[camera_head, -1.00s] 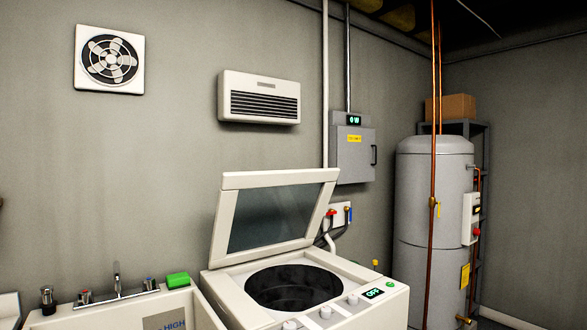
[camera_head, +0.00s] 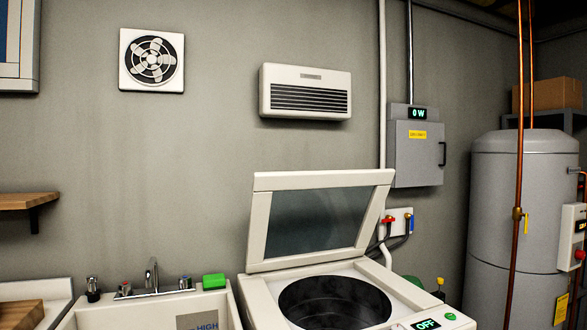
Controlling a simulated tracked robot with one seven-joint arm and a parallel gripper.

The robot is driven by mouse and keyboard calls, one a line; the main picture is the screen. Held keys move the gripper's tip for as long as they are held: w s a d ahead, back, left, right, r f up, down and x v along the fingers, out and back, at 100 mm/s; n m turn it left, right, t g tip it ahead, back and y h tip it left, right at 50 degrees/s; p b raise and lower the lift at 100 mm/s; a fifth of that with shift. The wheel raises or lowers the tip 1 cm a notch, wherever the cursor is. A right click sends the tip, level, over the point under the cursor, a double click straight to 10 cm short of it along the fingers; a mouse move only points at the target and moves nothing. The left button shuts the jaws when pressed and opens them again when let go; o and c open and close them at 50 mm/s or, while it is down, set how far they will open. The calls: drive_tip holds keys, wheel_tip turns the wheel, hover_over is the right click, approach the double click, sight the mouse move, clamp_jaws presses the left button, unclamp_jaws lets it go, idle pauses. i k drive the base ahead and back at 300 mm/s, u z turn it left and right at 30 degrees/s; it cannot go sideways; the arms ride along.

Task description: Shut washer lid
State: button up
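The washer (camera_head: 263,305) is a white top-loader at the bottom centre of the head camera view. Its lid (camera_head: 318,220), a white frame around a dark glass pane, stands raised and leans slightly back toward the wall. The round dark drum opening (camera_head: 335,302) is uncovered. A small panel (camera_head: 427,324) at the washer's front right reads OFF. The washer's lower front is cut off by the picture edge. My gripper is not in view.
A sink (camera_head: 150,312) with taps and a green sponge (camera_head: 214,281) adjoins the washer on the left. Valves and hoses (camera_head: 397,225) are on the wall behind right. A grey tank (camera_head: 510,220) and copper pipe (camera_head: 519,150) stand to the right.

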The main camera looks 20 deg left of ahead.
sight(264, 183)
drive_tip(key=u, duration=0.4)
drive_tip(key=i, duration=1.05)
drive_tip(key=u, duration=0.5)
drive_tip(key=k, duration=0.85)
drive_tip(key=u, duration=0.2)
drive_tip(key=i, duration=0.95)
drive_tip(key=z, duration=0.05)
